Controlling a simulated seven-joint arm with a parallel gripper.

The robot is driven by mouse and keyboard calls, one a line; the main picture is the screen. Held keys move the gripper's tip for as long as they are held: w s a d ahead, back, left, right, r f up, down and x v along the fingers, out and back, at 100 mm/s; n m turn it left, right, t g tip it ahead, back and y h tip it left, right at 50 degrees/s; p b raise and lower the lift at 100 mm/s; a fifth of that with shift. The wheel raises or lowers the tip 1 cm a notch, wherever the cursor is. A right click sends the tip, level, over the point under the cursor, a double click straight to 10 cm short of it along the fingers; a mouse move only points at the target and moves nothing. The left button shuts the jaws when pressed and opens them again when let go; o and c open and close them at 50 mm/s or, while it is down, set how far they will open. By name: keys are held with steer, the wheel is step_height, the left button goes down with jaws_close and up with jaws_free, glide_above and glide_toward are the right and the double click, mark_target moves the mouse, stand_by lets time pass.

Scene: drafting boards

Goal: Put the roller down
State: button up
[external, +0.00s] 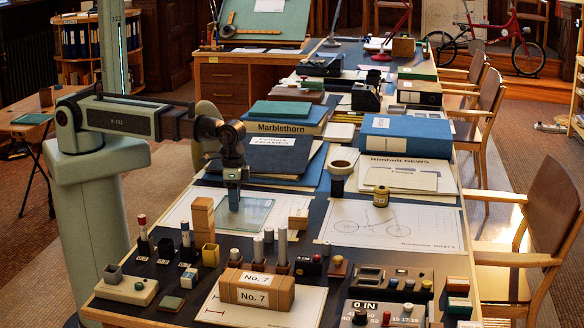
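My gripper (233,202) points straight down over a pale green glass plate (258,214) on the near table. Its tip is at or just above the plate; I cannot tell if it touches. A narrow dark, bluish piece shows at the tip, but I cannot tell whether it is a finger or a held roller. The fingers are too small and dark to show whether they are open or shut. No roller can be clearly made out elsewhere. A short black cylinder (337,186) and a brass-coloured can (381,197) stand upright to the right.
Wooden blocks (202,216) stand just left of the plate. Several small upright cylinders and a "No. 7" box (256,289) stand in front. Dark folders (274,153) and a Marblethorn box (285,128) lie behind. A bicycle drawing (395,228) lies flat at right, mostly clear.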

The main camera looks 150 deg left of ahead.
steer(key=shift+o, duration=0.3)
steer(key=shift+r, duration=0.1)
step_height(320, 180, up, 12)
stand_by(0.7)
steer(key=shift+o, duration=0.7)
